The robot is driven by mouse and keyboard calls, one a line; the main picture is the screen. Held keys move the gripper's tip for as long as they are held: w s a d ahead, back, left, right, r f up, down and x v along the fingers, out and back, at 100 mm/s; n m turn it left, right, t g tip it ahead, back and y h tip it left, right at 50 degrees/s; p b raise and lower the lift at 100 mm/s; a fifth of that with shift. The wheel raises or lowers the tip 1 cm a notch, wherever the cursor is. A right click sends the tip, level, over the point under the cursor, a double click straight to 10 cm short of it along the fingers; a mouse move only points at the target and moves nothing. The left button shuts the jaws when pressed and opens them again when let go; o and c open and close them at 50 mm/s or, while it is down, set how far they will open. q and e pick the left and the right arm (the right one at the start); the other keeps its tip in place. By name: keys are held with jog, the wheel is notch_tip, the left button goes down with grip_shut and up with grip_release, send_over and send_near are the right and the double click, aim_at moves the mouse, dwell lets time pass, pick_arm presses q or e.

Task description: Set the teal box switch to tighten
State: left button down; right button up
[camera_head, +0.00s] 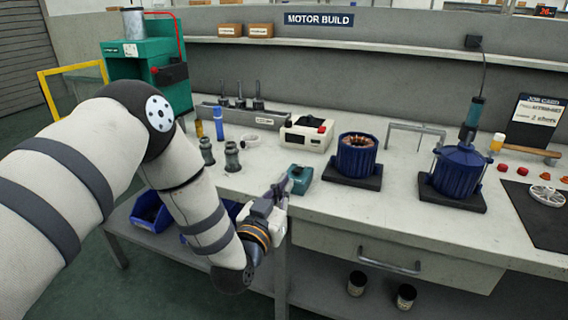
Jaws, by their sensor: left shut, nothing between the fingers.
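The small teal box (302,178) sits on the workbench near its front edge, left of the blue motor housing. My left gripper (287,184) comes in from the left, with its fingers shut and empty. Its fingertips are at the left side of the teal box and overlap it in the picture; I cannot tell whether they touch it. The switch on the box is too small and partly hidden, so its setting cannot be read. My right gripper is not in view.
A blue motor housing with copper windings (356,155) stands on a dark pad right of the box. Grey-green fittings (232,158) stand to the left. A second blue motor (459,170) stands farther right.

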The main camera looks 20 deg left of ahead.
pick_arm(q)
jog(key=shift+w+a+r+t, duration=0.15)
jog(key=shift+w+r+t, duration=0.05)
jog(key=shift+r, duration=0.35)
jog(key=shift+w+a+r+t, duration=0.1)
jog(key=shift+w+r+t, duration=0.1)
jog(key=shift+r, duration=0.35)
jog(key=b, duration=0.1)
send_over(297, 179)
jog(key=shift+s+r, duration=0.2)
jog(key=shift+r, duration=0.1)
jog(key=shift+w+f+b, duration=0.2)
jog(key=shift+w+b, duration=0.1)
jog(key=shift+w, duration=0.25)
jog(key=shift+s+f, duration=0.15)
jog(key=shift+f, duration=0.35)
jog(key=shift+s+f, duration=0.15)
jog(key=shift+f, duration=0.35)
jog(key=shift+s+f, duration=0.1)
jog(key=shift+f, duration=0.3)
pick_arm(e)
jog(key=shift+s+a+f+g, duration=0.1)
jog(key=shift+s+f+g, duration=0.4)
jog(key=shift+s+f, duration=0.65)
